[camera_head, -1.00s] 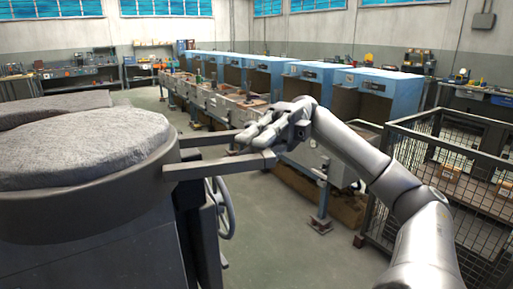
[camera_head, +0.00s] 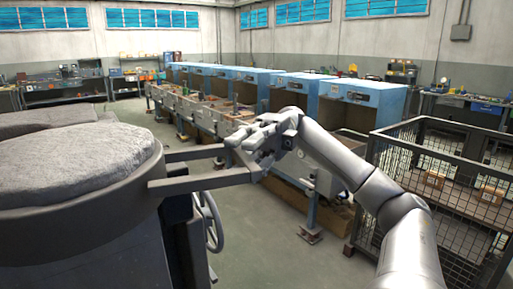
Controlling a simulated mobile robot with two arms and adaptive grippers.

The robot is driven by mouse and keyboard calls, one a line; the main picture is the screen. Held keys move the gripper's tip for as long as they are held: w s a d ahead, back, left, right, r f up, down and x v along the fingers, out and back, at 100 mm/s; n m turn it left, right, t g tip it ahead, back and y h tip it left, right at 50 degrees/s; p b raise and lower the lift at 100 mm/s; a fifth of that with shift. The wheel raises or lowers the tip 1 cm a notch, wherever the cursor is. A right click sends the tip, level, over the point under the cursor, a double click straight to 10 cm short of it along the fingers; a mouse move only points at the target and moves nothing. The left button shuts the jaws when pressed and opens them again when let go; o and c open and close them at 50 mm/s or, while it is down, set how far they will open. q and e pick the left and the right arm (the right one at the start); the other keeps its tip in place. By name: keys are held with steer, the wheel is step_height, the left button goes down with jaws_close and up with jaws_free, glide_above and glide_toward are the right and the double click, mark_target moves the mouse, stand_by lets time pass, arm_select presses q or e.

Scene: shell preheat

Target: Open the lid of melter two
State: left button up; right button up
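A round lid with a rough grey top (camera_head: 75,165) sits in a dark metal rim (camera_head: 80,230) on a large melter body at the left. Two flat handle bars (camera_head: 205,184) reach out from the rim to the right. My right gripper (camera_head: 243,146) is at the outer end of these bars, its fingers over or against them. Whether the fingers are closed around the handle cannot be made out. The lid looks level and seated. My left gripper is out of view.
A second grey slab-topped shape (camera_head: 45,119) lies behind the lid. A handwheel (camera_head: 210,222) is on the melter's side below the handle. A row of blue cabinets (camera_head: 360,92) runs behind. A wire mesh cage (camera_head: 450,165) stands at the right. The floor between is clear.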

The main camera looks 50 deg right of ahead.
steer(key=v, duration=0.6)
steer(key=shift+d, duration=0.15)
stand_by(0.7)
